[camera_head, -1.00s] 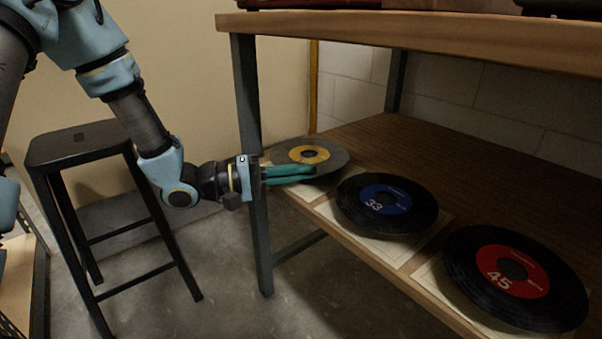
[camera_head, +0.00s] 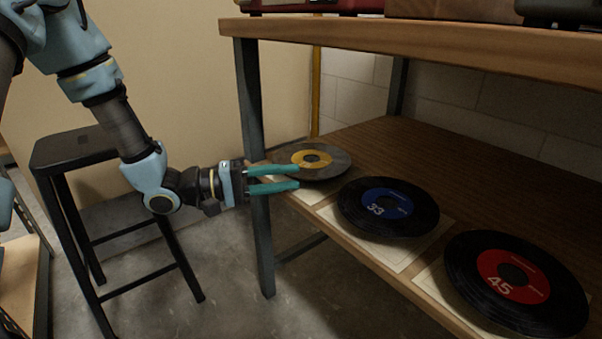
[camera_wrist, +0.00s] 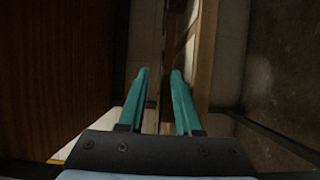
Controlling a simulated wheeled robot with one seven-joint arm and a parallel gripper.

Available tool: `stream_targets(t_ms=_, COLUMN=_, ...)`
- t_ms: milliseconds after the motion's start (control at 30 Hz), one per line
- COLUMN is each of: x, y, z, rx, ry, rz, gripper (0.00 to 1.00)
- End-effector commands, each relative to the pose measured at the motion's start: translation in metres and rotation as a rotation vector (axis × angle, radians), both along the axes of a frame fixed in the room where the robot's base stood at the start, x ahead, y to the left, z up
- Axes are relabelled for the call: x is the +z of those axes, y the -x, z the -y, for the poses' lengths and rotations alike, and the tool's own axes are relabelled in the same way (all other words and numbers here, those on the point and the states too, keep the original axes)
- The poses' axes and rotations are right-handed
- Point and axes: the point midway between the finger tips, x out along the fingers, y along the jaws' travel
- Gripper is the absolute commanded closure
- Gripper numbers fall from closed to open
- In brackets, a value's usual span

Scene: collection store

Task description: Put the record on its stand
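A dark record with a yellow label (camera_head: 312,158) lies about flat at the left end of the lower shelf. A record with a blue label marked 33 (camera_head: 387,208) and one with a red label marked 45 (camera_head: 515,283) lie along the front to its right. Pale square sheets (camera_head: 405,251) show under the blue and red ones. I cannot make out a separate stand. My gripper (camera_head: 298,177) is open and empty at the front edge, just before the yellow-label record. In the wrist view its teal fingers (camera_wrist: 161,72) are apart with nothing held.
The lower shelf (camera_head: 400,140) has bare wood behind the records. A metal shelf leg (camera_head: 252,165) stands close by my gripper. The upper shelf board (camera_head: 420,45) overhangs the records and carries boxes or cases. A black stool (camera_head: 75,150) stands at the left.

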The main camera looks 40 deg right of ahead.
Motion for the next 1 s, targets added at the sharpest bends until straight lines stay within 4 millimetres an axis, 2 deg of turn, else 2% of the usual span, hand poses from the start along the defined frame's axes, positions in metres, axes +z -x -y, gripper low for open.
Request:
stream_targets(t_ms=100, x=0.002, y=-0.015, z=-0.024, rx=0.006, ry=0.000, rz=-0.001, gripper=0.67)
stream_targets(t_ms=300, x=0.001, y=-0.033, z=-0.055, rx=0.004, ry=0.000, rz=-0.001, gripper=0.67)
stream_targets(t_ms=400, x=0.001, y=-0.038, z=-0.065, rx=0.003, ry=0.000, rz=0.000, gripper=0.67)
stream_targets(t_ms=600, x=0.000, y=-0.041, z=-0.072, rx=0.000, ry=0.000, rz=0.000, gripper=0.67)
stream_targets(t_ms=767, x=0.000, y=-0.040, z=-0.074, rx=-0.007, ry=-0.012, rz=0.001, gripper=0.67)
stream_targets(t_ms=833, x=-0.002, y=-0.035, z=-0.083, rx=-0.035, ry=-0.063, rz=0.007, gripper=0.67)
stream_targets(t_ms=933, x=-0.010, y=-0.023, z=-0.112, rx=-0.110, ry=-0.237, rz=0.028, gripper=0.67)
stream_targets(t_ms=967, x=-0.014, y=-0.019, z=-0.126, rx=-0.133, ry=-0.314, rz=0.040, gripper=0.67)
stream_targets(t_ms=1000, x=-0.021, y=-0.016, z=-0.148, rx=-0.155, ry=-0.431, rz=0.060, gripper=0.67)
